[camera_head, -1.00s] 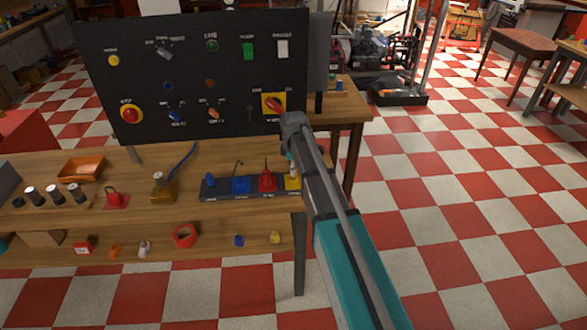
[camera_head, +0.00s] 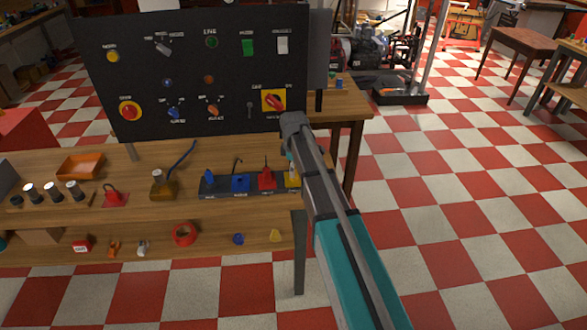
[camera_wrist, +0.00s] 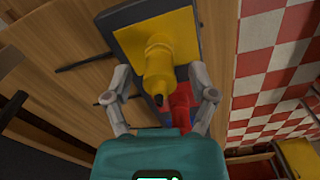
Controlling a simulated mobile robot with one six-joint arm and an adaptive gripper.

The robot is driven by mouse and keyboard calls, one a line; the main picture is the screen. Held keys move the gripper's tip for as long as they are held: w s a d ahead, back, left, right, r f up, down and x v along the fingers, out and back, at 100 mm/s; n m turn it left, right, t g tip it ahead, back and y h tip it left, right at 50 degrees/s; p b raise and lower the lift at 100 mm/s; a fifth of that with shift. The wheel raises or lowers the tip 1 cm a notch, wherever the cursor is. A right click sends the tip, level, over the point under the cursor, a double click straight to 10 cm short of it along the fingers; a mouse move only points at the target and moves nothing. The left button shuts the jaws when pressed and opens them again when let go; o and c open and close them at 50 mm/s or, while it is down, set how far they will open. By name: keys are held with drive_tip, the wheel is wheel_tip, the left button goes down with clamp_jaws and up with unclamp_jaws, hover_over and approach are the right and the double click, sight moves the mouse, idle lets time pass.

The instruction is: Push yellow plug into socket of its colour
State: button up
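The yellow plug (camera_wrist: 158,65) shows in the wrist view as a stepped yellow body with a dark end towards the camera. It stands over the yellow socket plate (camera_wrist: 180,22) at the end of a dark strip. I cannot tell how deep it sits. My gripper (camera_wrist: 160,78) is open, with one finger on each side of the plug and visible gaps to it. In the head view the yellow socket (camera_head: 293,180) is at the strip's right end, and my arm hides most of the plug and fingers.
A red socket (camera_head: 267,182) with a red plug is just left of the yellow one, then a blue socket (camera_head: 240,184). A black control panel (camera_head: 190,75) stands behind. Loose items, including a red tape roll (camera_head: 184,234), lie on the lower shelf.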

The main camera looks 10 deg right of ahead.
drive_tip(key=shift+r, duration=0.1)
idle(0.3)
wheel_tip(320, 180, up, 7)
drive_tip(key=p, duration=0.7)
drive_tip(key=s+a+r+p, duration=0.2)
drive_tip(key=s+a+p, duration=0.1)
drive_tip(key=s+a, duration=0.3)
drive_tip(key=s+a+r+p, duration=0.3)
drive_tip(key=s+a, duration=0.4)
drive_tip(key=a, duration=0.3)
drive_tip(key=shift+r, duration=0.35)
